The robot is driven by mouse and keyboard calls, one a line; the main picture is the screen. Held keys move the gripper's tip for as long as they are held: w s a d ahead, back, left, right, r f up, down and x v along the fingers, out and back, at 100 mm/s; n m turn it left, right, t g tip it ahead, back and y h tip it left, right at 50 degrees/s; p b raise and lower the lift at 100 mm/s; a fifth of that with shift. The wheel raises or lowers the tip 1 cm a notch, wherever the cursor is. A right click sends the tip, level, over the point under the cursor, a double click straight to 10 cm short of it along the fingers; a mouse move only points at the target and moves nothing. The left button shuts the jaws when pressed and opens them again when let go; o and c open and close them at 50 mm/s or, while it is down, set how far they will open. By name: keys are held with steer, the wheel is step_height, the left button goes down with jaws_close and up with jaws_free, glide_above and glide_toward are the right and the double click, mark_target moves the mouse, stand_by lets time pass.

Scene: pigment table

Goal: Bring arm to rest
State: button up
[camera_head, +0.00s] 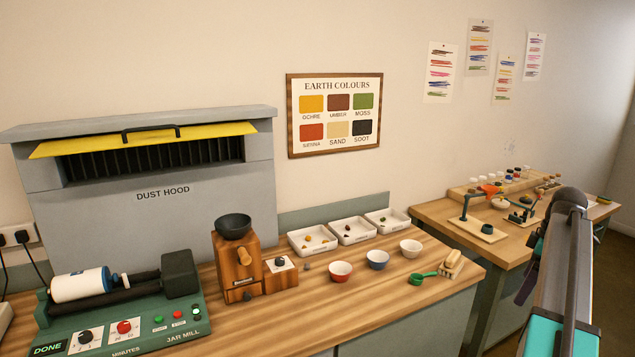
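My arm rises at the right edge of the head view, bent at a dark rounded joint, in front of the right-hand table. A dark part low on its left side (526,286) looks like the end of my arm with my gripper. It hangs in the gap beside the front bench, clear of the objects on top. The rest is hidden behind my arm link. The fingers cannot be made out, so I cannot tell whether they are open or shut, and I see nothing held.
The wooden bench (330,312) carries a jar mill (150,318) with DONE lit, a wooden grinder (238,265), bowls (341,272), white trays (313,240) and a green scoop (420,278). A dust hood (150,220) stands behind. The right-hand table (450,213) holds a balance and jars.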

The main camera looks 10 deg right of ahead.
steer(key=w+a+f+n+g, duration=0.1)
steer(key=w+a+f, duration=0.1)
steer(key=a+f, duration=0.3)
steer(key=w+a+f+n+g+y, duration=0.1)
steer(key=w+a+f, duration=0.1)
steer(key=a+f, duration=0.3)
steer(key=w+a+f+n, duration=0.1)
steer(key=w+a+f, duration=0.2)
steer(key=a+f, duration=0.3)
steer(key=s+a+f+n+g, duration=0.1)
steer(key=s+a+f+g, duration=0.3)
steer(key=a+f, duration=1.45)
steer(key=s+a+f+m+g, duration=0.1)
steer(key=s+a+f+g, duration=0.1)
steer(key=s+a+f, duration=1.2)
steer(key=s+a+f+m+h, duration=0.1)
steer(key=s+f+m, duration=0.2)
steer(key=s, duration=0.6)
steer(key=s+a+f+m+h, duration=0.1)
steer(key=s+f+m, duration=0.3)
steer(key=s+m, duration=0.3)
steer(key=shift+s+a+f+m+t, duration=0.3)
steer(key=shift+s+a+t, duration=0.1)
steer(key=shift+s, duration=0.5)
